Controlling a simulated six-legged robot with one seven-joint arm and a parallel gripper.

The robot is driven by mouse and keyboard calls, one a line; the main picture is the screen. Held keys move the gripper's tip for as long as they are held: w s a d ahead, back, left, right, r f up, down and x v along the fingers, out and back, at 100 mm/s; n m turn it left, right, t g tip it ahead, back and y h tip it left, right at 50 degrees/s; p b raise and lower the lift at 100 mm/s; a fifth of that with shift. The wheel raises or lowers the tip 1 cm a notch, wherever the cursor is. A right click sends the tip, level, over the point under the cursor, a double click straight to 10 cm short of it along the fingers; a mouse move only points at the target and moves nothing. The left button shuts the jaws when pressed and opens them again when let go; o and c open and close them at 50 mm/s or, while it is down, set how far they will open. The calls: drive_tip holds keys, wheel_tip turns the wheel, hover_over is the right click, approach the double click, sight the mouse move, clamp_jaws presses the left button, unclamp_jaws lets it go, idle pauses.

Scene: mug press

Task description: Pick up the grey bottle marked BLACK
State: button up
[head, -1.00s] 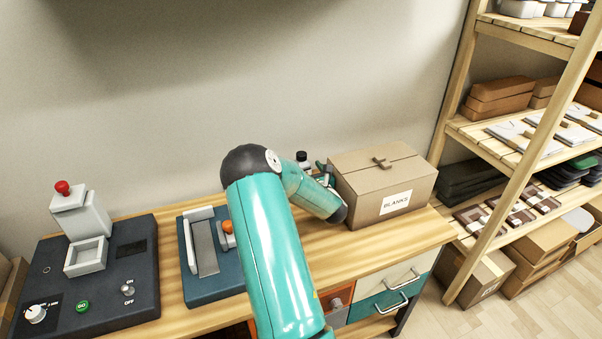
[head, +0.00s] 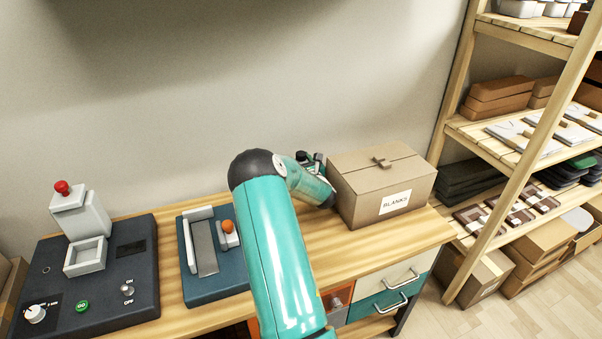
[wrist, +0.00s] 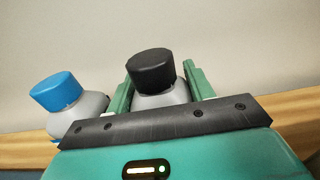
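In the wrist view a grey bottle with a black cap (wrist: 153,71) stands between the two green fingers of my gripper (wrist: 158,84). The fingers are on either side of it and look open, with the bottle close to both. The bottle's lower part is hidden behind the gripper's dark front plate, and no BLACK marking shows. In the head view my gripper (head: 311,160) is at the back of the bench, left of the cardboard box, mostly hidden behind my arm. A dark cap shows there among the fingers.
A second grey bottle with a blue cap (wrist: 57,92) stands close left of my gripper. The BLANKS box (head: 383,184) is close to its right. The wall (head: 300,60) is behind. A blue fixture (head: 212,272) and a dark press (head: 90,270) stand on the bench further left.

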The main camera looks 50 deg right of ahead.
drive_tip(key=shift+c, duration=1.4)
drive_tip(key=shift+r, duration=0.1)
drive_tip(key=shift+r, duration=1.4)
drive_tip(key=s+a+r, duration=0.8)
drive_tip(key=s+r, duration=0.2)
drive_tip(key=s, duration=0.1)
drive_tip(key=shift+a, duration=0.3)
